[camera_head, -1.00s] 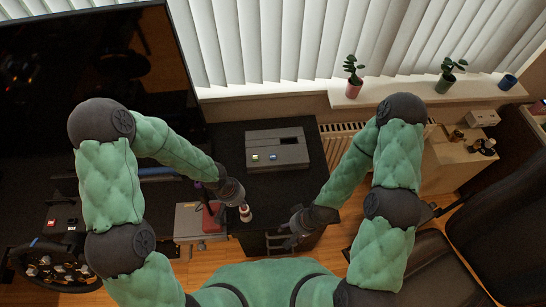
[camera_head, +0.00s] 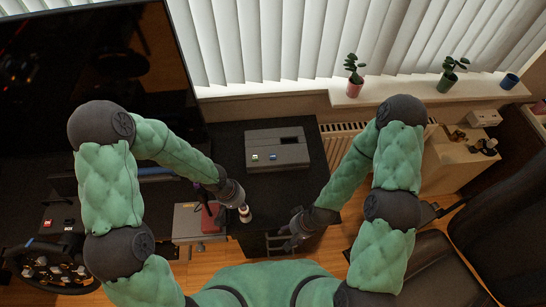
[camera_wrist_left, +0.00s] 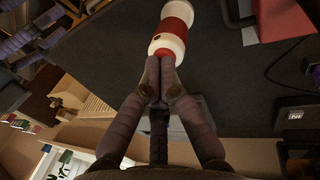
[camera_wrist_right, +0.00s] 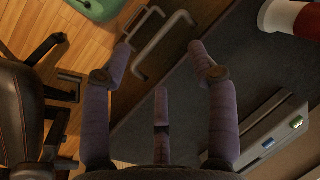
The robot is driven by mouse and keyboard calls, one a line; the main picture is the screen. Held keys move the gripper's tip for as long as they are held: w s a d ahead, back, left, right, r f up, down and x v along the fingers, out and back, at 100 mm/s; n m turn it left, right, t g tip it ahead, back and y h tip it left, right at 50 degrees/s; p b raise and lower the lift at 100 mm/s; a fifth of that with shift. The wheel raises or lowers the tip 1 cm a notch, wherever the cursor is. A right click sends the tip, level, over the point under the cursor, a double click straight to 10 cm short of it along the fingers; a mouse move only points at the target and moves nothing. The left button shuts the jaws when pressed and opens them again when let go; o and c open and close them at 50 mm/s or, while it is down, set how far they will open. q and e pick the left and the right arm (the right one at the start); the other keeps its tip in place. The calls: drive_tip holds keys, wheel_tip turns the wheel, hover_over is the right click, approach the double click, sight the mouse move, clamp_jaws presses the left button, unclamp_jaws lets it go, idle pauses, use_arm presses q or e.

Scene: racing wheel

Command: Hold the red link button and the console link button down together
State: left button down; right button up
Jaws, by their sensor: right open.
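A red-and-white cylinder (camera_wrist_left: 172,30) with a red button (camera_wrist_left: 163,53) on its near end stands on the dark cabinet top; in the head view the cylinder (camera_head: 245,214) is small. My left gripper (camera_wrist_left: 165,68) has its fingers together, tips at the red button; contact is unclear. The grey console (camera_head: 290,153) lies further back on the same top, with a pale button (camera_head: 255,157) and a blue button (camera_head: 272,157). My right gripper (camera_wrist_right: 158,48) is open and empty by the cabinet's front edge.
A metal handle (camera_wrist_right: 160,40) sticks out near my right gripper. A large dark screen (camera_head: 90,80) and a steering wheel (camera_head: 50,268) are at left. A seat (camera_head: 410,268) is at right. The cabinet top right of the cylinder is clear.

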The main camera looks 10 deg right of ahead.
sight(273, 156)
drive_tip(key=shift+f, duration=0.15)
drive_tip(key=c, duration=0.4)
drive_tip(key=shift+w, duration=0.35)
drive_tip(key=c, duration=0.5)
drive_tip(key=shift+n, duration=0.6)
drive_tip(key=w, duration=0.3)
drive_tip(key=w+a, duration=0.1)
drive_tip(key=w, duration=0.2)
drive_tip(key=w+a, duration=0.1)
drive_tip(key=w, duration=0.2)
drive_tip(key=shift+w+a+f, duration=0.1)
drive_tip(key=shift+w+f, duration=0.05)
drive_tip(key=shift+w, duration=0.05)
clamp_jaws()
drive_tip(key=shift+n+g+h, duration=0.4)
drive_tip(key=shift+n, duration=0.1)
drive_tip(key=w, duration=0.3)
drive_tip(key=w+r, duration=0.1)
drive_tip(key=w, duration=0.2)
drive_tip(key=w+a+r, duration=0.1)
drive_tip(key=w, duration=0.2)
drive_tip(key=w+r+h, duration=0.3)
drive_tip(key=w+r, duration=0.7)
drive_tip(key=w, duration=0.4)
drive_tip(key=shift+s+f, duration=0.15)
drive_tip(key=shift+f, duration=3.05)
